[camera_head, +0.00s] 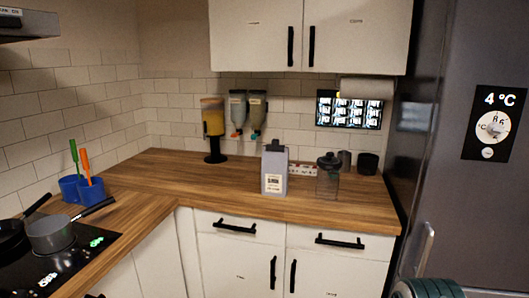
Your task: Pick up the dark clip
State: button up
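My gripper is not clearly visible. Only a dark teal ribbed part and a grey piece show at the lower right edge, and I cannot tell if they are mine.
The wooden worktop (235,199) carries a grey carton (274,170), a lidded jar (328,182), dark cups (367,163) and a yellow dispenser (212,122). Blue cups (92,190) and a pot (50,235) stand left. A dark fridge (450,170) bounds the right.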

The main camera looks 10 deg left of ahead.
aim_at(276, 147)
jog(key=u, duration=0.4)
jog(key=k, duration=0.5)
jog(key=u, duration=1)
jog(key=i, duration=1.45)
jog(key=z, duration=0.35)
jog(key=i, duration=0.9)
jog(key=z, duration=0.8)
